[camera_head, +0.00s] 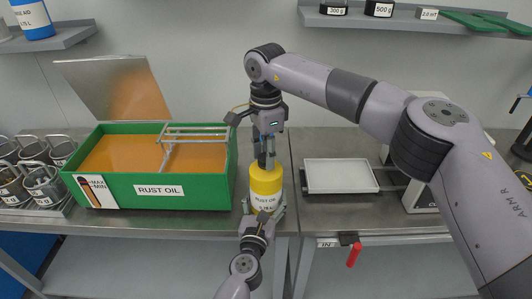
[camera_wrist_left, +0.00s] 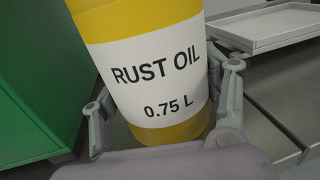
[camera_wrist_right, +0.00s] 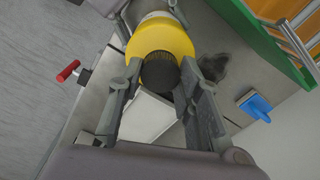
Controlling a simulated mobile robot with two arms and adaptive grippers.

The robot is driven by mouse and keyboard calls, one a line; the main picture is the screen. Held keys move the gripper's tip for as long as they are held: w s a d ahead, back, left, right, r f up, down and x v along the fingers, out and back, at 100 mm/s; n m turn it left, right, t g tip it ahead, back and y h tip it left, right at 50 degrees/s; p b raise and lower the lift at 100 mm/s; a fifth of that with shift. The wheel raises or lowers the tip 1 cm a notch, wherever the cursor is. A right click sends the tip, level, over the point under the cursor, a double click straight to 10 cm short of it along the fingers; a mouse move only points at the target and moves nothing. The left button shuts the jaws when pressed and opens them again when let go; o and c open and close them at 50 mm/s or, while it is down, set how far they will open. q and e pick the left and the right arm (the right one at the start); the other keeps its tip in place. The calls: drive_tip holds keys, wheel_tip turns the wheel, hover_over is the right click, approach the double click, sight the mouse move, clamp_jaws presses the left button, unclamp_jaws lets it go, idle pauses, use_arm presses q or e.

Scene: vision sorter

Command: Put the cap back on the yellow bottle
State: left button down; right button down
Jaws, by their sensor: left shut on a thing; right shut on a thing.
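The yellow bottle (camera_head: 266,182) stands upright on the bench, its white label reading RUST OIL 0.75 L. Its body fills the left wrist view (camera_wrist_left: 155,70). My left gripper (camera_head: 263,207) is shut around the lower part of the bottle from the front. My right gripper (camera_head: 265,158) points down directly over the bottle's top. It is shut on the black ribbed cap (camera_wrist_right: 160,72), which lines up with the bottle's yellow shoulder in the right wrist view. The fingers mostly hide the cap in the head view. I cannot tell whether cap and neck touch.
A green RUST OIL tank (camera_head: 160,190) with an open lid stands close left of the bottle. A white tray (camera_head: 340,175) lies to the right. Metal mugs (camera_head: 42,182) stand at far left. A red handle (camera_head: 354,255) hangs below the bench edge.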

drive_tip(key=m, duration=0.6)
drive_tip(key=shift+m, duration=0.4)
drive_tip(key=m, duration=0.8)
drive_tip(key=c, duration=1.1)
unclamp_jaws()
wheel_tip(320, 180, up, 12)
drive_tip(key=shift+f, duration=0.1)
use_arm(q)
drive_tip(key=shift+c, duration=1)
unclamp_jaws()
